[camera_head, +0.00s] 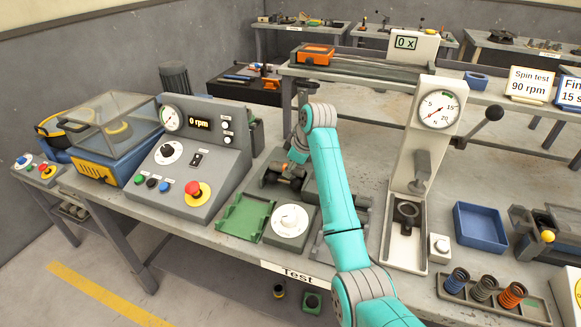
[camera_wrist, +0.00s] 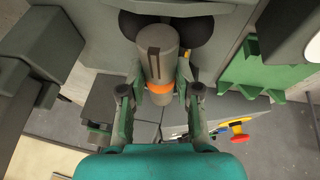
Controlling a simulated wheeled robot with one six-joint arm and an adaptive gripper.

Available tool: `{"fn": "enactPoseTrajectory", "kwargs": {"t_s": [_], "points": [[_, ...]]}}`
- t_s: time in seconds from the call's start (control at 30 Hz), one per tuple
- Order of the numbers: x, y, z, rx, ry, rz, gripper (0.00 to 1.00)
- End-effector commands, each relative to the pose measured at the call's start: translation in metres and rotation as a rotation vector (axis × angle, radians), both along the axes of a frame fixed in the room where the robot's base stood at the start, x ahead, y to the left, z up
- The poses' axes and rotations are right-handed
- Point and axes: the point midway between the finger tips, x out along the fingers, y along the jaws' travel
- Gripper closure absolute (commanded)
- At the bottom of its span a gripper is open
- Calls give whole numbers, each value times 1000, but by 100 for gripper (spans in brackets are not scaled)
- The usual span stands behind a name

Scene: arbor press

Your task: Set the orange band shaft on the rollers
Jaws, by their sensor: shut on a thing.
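The orange band shaft is a grey cylinder with a dark slot in its end and an orange band (camera_wrist: 160,89) in the wrist view. My gripper (camera_wrist: 161,84) is shut on it near the band, one finger on each side. Two dark round rollers (camera_wrist: 196,32) show behind the shaft's slotted end, one to each side. I cannot tell whether the shaft touches them. In the head view, my gripper (camera_head: 297,157) is low over the roller stand (camera_head: 283,180) on the test bench. My arm and gripper partly hide the stand, and the shaft is hard to make out there.
A green cradle (camera_head: 246,216) and a box with a white dial (camera_head: 290,221) stand in front of the rollers. The control console (camera_head: 200,155), reading 0 rpm, is to the left. The arbor press (camera_head: 412,180) stands close on the right, with a blue tray (camera_head: 480,227) beyond.

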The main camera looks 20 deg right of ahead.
Motion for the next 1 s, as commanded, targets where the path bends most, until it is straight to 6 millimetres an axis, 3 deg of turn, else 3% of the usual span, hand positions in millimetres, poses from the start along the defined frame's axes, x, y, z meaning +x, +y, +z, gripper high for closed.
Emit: {"fn": "enactPoseTrajectory", "kwargs": {"t_s": [0.47, 0.5, 0.6, 1.0], "points": [[0, 0, -6, 0, -1, 0, 100], [0, 0, -6, 0, -1, 0, 58], [0, 0, -6, 0, 0, 0, 38], [-2, -2, 0, 0, -1, 0, 38]]}}
